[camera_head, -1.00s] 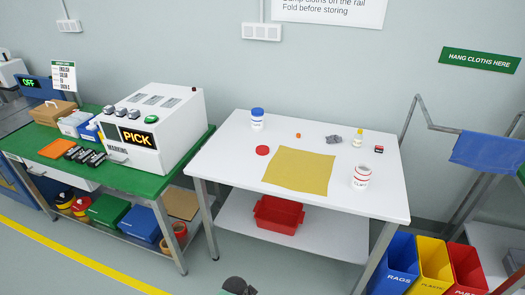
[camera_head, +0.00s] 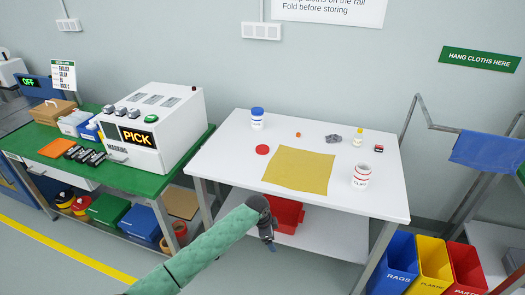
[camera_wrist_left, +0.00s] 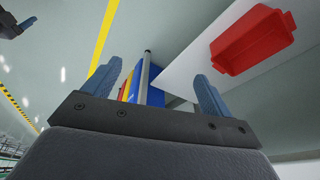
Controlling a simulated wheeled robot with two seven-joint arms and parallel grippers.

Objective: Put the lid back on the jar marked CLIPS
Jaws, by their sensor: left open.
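A white jar with red bands and lettering (camera_head: 361,176) stands upright at the right front of the white table; its top looks open and the lettering is too small to read surely. A flat red lid (camera_head: 262,150) lies on the table left of the yellow cloth. A second white jar (camera_head: 257,120) with a blue lid stands at the back left. My left gripper (camera_head: 270,240) is in front of the table, below its top, apart from the jar and lid. In the left wrist view my left gripper (camera_wrist_left: 155,90) is open and empty.
A yellow cloth (camera_head: 300,172) lies mid-table. A grey crumpled thing (camera_head: 333,139), a small bottle (camera_head: 357,139) and a small orange piece (camera_head: 298,134) lie behind it. A red bin (camera_head: 288,216) sits on the lower shelf. The white table's front left corner (camera_head: 205,170) is clear.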

